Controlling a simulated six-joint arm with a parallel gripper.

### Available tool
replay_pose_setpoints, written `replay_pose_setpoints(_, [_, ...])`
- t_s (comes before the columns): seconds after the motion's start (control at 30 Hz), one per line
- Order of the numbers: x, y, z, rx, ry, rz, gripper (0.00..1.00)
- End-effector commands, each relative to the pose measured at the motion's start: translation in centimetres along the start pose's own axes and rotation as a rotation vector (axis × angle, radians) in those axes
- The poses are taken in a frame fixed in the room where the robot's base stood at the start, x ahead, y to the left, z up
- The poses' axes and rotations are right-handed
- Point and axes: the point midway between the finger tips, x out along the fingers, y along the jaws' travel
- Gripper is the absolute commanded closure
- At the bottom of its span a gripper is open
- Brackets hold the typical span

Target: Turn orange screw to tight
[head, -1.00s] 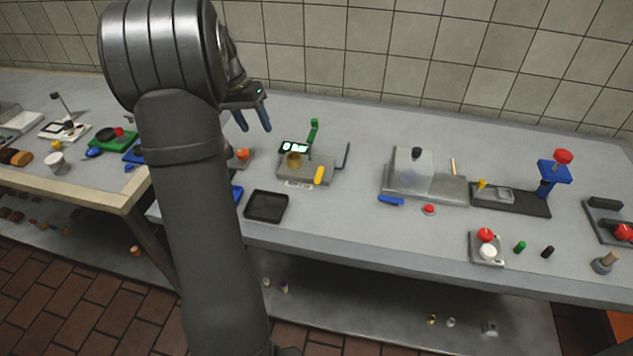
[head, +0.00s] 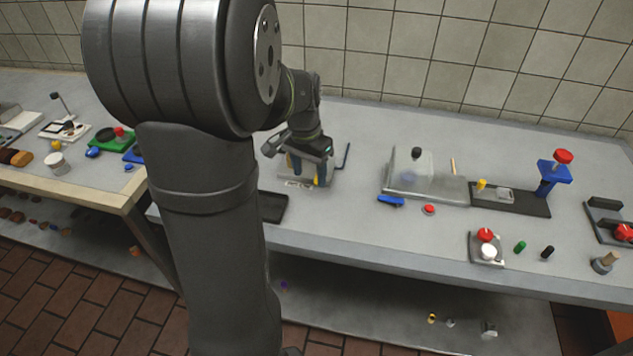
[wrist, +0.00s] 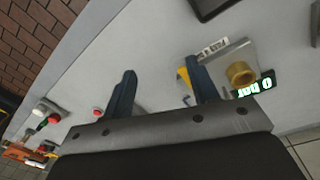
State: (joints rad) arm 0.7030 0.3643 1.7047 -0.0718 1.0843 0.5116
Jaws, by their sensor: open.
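My gripper (head: 307,172) is open over the grey device with the display, and its two blue fingers point down. The fingers also show in the wrist view (wrist: 163,75), apart and with nothing between them. The device's plate (head: 288,184) is partly covered by the gripper. In the wrist view a brass round part (wrist: 240,73) and a green-lit display (wrist: 255,87) lie right of the fingers, and a yellow handle (wrist: 183,75) shows beside the right finger. I cannot make out an orange screw now; the spot left of the device, where an orange knob showed earlier, is behind my arm.
A black tray (head: 273,208) lies in front of the device. A thin dark lever (head: 344,157) stands at its right.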

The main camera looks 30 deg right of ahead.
Motion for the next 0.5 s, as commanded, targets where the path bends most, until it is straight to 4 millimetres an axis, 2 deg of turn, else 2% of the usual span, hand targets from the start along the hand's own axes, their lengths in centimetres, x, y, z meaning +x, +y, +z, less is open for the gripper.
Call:
replay_pose_setpoints(0.03, [0.2, 0.8, 0.3, 0.015, -0.004, -0.006, 0.46])
replay_pose_setpoints(0.2, [0.8, 2.4, 1.1, 0.049, -0.011, -0.024, 0.46])
replay_pose_setpoints(0.5, [1.1, 3.1, 1.4, 0.063, -0.013, -0.031, 0.46])
